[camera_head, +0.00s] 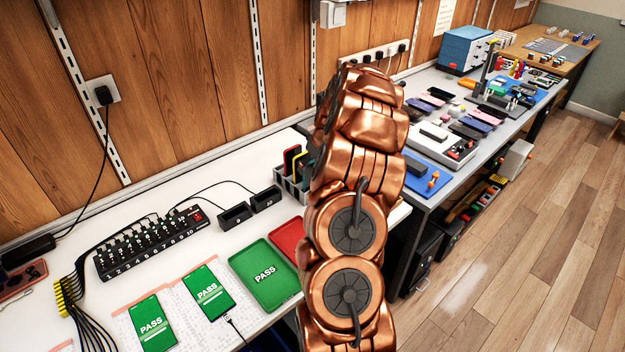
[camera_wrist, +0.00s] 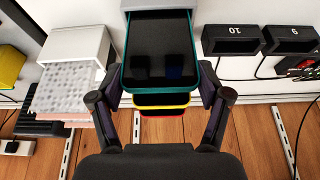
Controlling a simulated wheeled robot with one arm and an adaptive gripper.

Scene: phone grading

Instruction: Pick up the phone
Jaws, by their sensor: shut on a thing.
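In the wrist view, a phone with a dark screen and a teal case (camera_wrist: 160,48) stands between the two fingers of my gripper (camera_wrist: 161,76). The fingers are shut on its side edges. The phone's far end is at a grey rack (camera_wrist: 160,4); I cannot tell whether it is still seated in it. A yellow-edged phone (camera_wrist: 163,99) and a red-edged phone (camera_wrist: 163,112) are behind it. In the head view, the grey rack (camera_head: 283,185) holds upright phones, and my copper arm hides my gripper and part of the rack.
A green PASS tray (camera_head: 265,295) and a red tray (camera_head: 287,240) lie beside my arm. Two phones with green PASS screens (camera_head: 151,325) (camera_head: 208,291) lie at the left. Two black boxes (camera_head: 235,216) (camera_head: 266,199) and a numbered hub (camera_head: 150,243) stand near the wall.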

